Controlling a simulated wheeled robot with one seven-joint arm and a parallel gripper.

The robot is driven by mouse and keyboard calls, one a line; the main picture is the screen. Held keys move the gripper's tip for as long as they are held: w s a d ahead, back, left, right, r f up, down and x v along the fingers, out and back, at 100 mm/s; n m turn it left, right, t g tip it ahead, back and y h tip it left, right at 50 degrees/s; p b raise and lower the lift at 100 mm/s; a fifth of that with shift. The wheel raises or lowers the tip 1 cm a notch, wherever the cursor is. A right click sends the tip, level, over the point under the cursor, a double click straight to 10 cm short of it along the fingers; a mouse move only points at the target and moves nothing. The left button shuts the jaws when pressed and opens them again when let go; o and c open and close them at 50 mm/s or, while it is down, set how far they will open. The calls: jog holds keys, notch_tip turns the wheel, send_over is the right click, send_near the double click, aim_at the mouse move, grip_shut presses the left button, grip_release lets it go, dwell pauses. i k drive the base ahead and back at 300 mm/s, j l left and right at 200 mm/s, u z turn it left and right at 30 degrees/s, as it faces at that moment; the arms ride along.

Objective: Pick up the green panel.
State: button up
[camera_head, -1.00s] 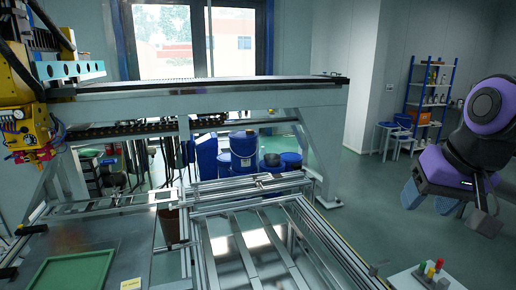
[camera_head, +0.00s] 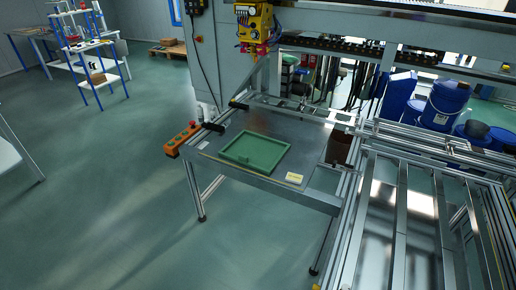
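The green panel (camera_head: 254,151) lies flat on a grey metal table (camera_head: 220,146), left of the frame with the rails. It looks like a shallow rectangle with a raised rim and a small green block or handle near its front edge. All of it shows, with nothing in front of it. My gripper is not in the picture now, so its state does not show.
An orange control box (camera_head: 182,139) with buttons is fixed at the table's left corner. Metal rails (camera_head: 400,215) fill the right side. Open floor (camera_head: 110,200) lies to the left and front.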

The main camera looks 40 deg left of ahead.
aim_at(261, 153)
jog(key=k+j+u, duration=0.1)
jog(key=u, duration=1.45)
jog(key=i+j, duration=0.15)
jog(key=j, duration=0.5)
jog(key=i+j+z, duration=0.15)
jog(key=j, duration=1.15)
jog(key=i+j+z, duration=0.25)
jog(key=i+j, duration=0.5)
jog(key=i, duration=0.15)
jog(key=i+z, duration=0.1)
jog(key=i, duration=0.55)
